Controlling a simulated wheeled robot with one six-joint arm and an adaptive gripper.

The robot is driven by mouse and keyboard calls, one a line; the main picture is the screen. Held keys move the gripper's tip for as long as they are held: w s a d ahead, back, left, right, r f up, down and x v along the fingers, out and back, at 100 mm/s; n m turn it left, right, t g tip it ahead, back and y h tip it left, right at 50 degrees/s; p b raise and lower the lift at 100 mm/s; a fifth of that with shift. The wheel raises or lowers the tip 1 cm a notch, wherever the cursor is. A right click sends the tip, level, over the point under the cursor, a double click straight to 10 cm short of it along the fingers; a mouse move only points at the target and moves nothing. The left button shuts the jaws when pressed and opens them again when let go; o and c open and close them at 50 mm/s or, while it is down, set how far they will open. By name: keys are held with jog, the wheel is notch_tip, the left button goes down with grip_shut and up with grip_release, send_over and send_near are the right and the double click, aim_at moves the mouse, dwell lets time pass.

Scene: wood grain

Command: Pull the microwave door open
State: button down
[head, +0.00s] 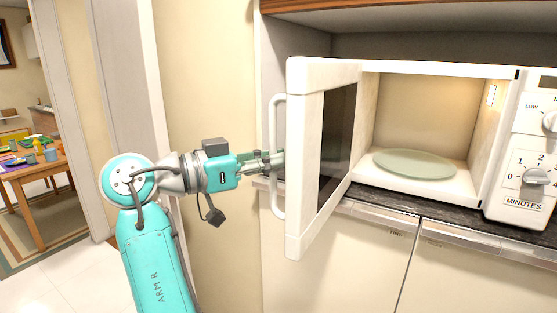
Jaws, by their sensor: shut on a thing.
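The white microwave (497,150) stands in a cabinet niche on a dark counter. Its door (305,160) is swung wide open toward me, hinged at the left of the cavity. A curved white handle (275,190) runs down the door's outer face. My gripper (277,158) reaches in from the left and is shut on the handle near its middle. The fingertips are partly hidden behind the handle and door. Inside the lit cavity lies an empty round glass turntable (415,164).
Control knobs (536,177) sit on the microwave's right panel. Cabinet drawers (375,225) are below the counter edge. A beige wall (205,80) is behind my arm. At far left, a wooden table (35,175) holds colourful dishes in another room.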

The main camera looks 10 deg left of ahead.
dwell(0.3)
jog(key=c, duration=1.4)
grip_release()
jog(key=shift+c, duration=0.2)
jog(key=shift+a, duration=0.15)
jog(key=v, duration=1.1)
jog(key=shift+s+a, duration=0.3)
